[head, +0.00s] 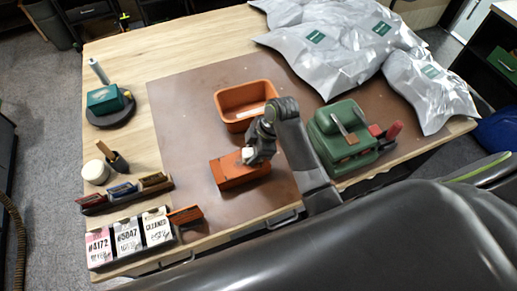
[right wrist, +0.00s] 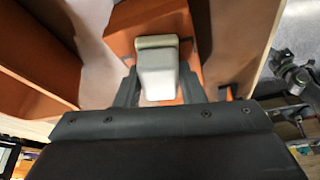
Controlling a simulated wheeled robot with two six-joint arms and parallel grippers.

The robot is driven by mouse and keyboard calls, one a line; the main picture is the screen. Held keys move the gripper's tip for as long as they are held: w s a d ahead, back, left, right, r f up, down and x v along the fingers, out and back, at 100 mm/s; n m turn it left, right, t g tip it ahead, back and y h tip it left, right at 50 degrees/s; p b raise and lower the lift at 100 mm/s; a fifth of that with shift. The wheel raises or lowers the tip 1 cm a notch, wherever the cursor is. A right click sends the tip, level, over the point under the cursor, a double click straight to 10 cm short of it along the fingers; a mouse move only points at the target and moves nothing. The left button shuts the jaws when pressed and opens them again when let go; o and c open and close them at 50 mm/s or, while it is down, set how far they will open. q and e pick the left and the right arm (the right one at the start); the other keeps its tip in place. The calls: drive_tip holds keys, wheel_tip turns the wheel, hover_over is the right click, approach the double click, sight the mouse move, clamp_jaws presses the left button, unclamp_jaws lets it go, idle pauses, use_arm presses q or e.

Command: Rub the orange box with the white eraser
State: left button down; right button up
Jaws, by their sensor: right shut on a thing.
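The orange box (head: 238,172) lies on the brown mat (head: 190,122) near the middle of the table. My right gripper (head: 252,157) is at the top of the box, pointing down at it. It is shut on the white eraser (head: 247,153), which shows as a pale block between the fingers in the right wrist view (right wrist: 157,68). The eraser is over the orange surface (right wrist: 150,20); whether it touches the box I cannot tell. The gripper hides part of the box's right end. My left gripper is not in view.
An orange open bin (head: 228,101) with a light item inside stands just behind the box. A green case (head: 325,135) stands to the right. Silver bags (head: 335,60) cover the back right. Label cards (head: 128,236) and a rack (head: 110,200) are at front left. The mat's left side is clear.

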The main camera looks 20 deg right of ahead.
drive_tip(key=shift+d, duration=0.35)
drive_tip(key=shift+w+d+r, duration=0.15)
drive_tip(key=shift+d, duration=1.4)
drive_tip(key=shift+d, duration=1.5)
drive_tip(key=shift+d+f, duration=0.2)
drive_tip(key=shift+f, duration=0.1)
drive_tip(key=shift+a, duration=1.6)
drive_tip(key=shift+a+r, duration=0.1)
drive_tip(key=shift+a, duration=1.95)
